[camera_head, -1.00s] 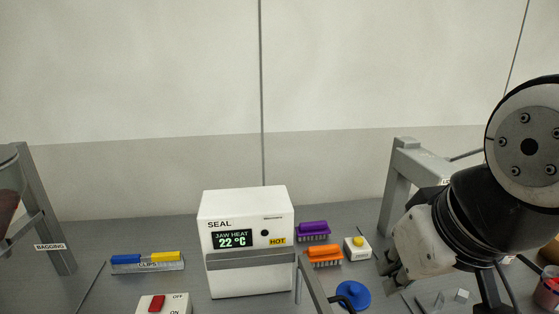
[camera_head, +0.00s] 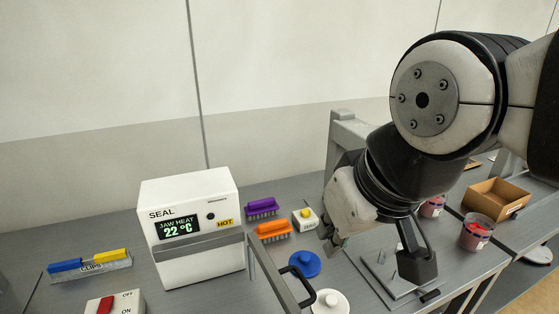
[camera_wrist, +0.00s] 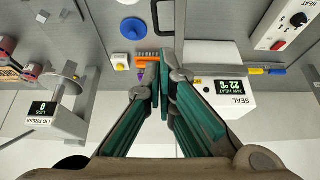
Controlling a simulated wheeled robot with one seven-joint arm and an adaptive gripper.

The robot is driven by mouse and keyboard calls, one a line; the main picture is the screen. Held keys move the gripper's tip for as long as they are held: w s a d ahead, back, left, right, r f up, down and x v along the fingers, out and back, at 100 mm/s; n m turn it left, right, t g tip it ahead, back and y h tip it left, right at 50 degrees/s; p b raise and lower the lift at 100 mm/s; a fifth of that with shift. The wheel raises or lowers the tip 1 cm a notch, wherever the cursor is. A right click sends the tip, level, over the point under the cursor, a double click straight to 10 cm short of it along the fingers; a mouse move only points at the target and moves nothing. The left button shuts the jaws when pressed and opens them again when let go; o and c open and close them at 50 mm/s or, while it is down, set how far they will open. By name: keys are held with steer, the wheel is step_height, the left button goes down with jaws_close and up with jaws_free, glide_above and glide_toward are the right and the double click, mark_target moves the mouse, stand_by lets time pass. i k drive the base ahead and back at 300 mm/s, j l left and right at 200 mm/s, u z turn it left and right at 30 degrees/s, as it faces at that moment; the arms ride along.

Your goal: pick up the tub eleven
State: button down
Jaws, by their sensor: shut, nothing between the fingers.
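Two clear tubs with red contents stand on the bench at the right of the head view, a nearer tub (camera_head: 476,234) and a farther tub (camera_head: 432,207). I cannot read their labels, so I cannot tell which is tub eleven. Red-and-grey tubs (camera_wrist: 30,71) also show at the left edge of the wrist view. My gripper (camera_head: 332,241) is shut and empty, left of these tubs and apart from them. In the wrist view its fingers (camera_wrist: 168,62) come together over the bench, close to an orange brush (camera_wrist: 146,57).
A white sealer (camera_head: 192,230) stands left of my gripper. An open cardboard box (camera_head: 495,199) is at the right. My arm hides part of the bench.

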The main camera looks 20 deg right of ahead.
mark_target(432, 208)
steer(key=l+z, duration=0.15)
steer(key=l, duration=0.65)
steer(key=i+l+z, duration=0.1)
steer(key=l, duration=0.7)
steer(key=i+l+z, duration=0.15)
steer(key=l, duration=0.65)
